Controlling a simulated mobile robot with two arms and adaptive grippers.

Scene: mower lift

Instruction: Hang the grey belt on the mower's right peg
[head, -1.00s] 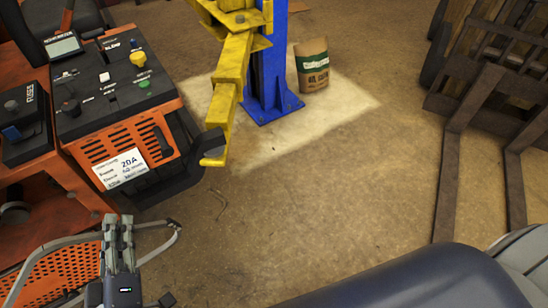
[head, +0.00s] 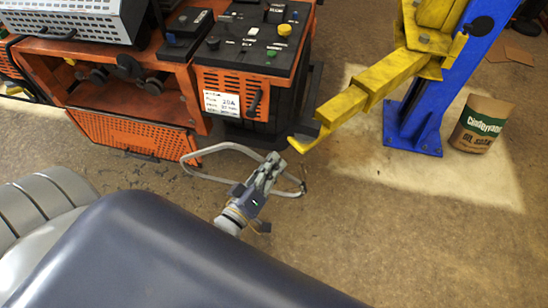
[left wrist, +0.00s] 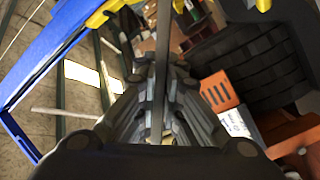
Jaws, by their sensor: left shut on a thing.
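The grey belt (head: 225,147) is a long thin loop in the head view, held above the floor in front of the orange machine. My left gripper (head: 268,165) is shut on it; the loop sticks out on both sides of the fingers. In the left wrist view the belt (left wrist: 163,50) is a dark upright strip between the fingers of my left gripper (left wrist: 160,85). The orange machine (head: 140,133) has an open bay with several dark round parts (head: 127,66). I cannot tell which is the mower's right peg. My right gripper is not in view.
A yellow lift arm (head: 365,90) reaches close to the belt's right end, from a blue post (head: 418,115). A black control box (head: 250,60) with an orange front stands behind the belt. A paper sack (head: 476,125) stands right of the post. The floor at right front is clear.

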